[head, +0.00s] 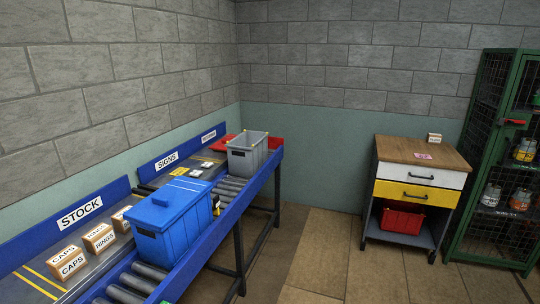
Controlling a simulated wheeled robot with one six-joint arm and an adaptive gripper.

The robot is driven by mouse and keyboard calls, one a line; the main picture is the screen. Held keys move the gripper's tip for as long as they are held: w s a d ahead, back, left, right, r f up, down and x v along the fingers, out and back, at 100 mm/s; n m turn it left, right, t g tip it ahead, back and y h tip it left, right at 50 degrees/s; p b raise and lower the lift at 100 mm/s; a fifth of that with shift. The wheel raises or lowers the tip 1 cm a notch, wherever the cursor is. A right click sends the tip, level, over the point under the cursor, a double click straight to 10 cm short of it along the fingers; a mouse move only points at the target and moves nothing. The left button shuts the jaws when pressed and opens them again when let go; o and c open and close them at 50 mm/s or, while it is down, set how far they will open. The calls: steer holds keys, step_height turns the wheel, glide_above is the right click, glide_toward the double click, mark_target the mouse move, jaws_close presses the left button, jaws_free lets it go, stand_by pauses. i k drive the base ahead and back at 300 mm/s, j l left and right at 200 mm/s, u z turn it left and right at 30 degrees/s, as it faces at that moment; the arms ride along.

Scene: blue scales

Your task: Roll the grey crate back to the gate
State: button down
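The grey crate (247,155) is open at the top and stands upright on the roller track (232,185) near the far end of the blue-framed bench. A larger blue lidded box (172,222) sits on the same rollers, nearer to me. A short run of bare rollers lies between the two. A small yellow and black item (216,204) shows beside the blue box; I cannot tell if it is the gate. My gripper is not in view.
Small cartons (68,262) stand on the bench's left side by the STOCK sign (79,213). Red trays (224,143) lie at its far end. A wooden-topped drawer cart (418,155) and a green mesh cabinet (500,170) stand right. The floor (330,250) between is clear.

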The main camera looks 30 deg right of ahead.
mark_target(248, 153)
steer(key=z, duration=0.5)
steer(key=i+l, duration=0.1)
steer(key=i, duration=0.55)
steer(key=i+l, duration=0.1)
steer(key=i, duration=0.55)
steer(key=i+l, duration=0.1)
steer(key=i, duration=0.6)
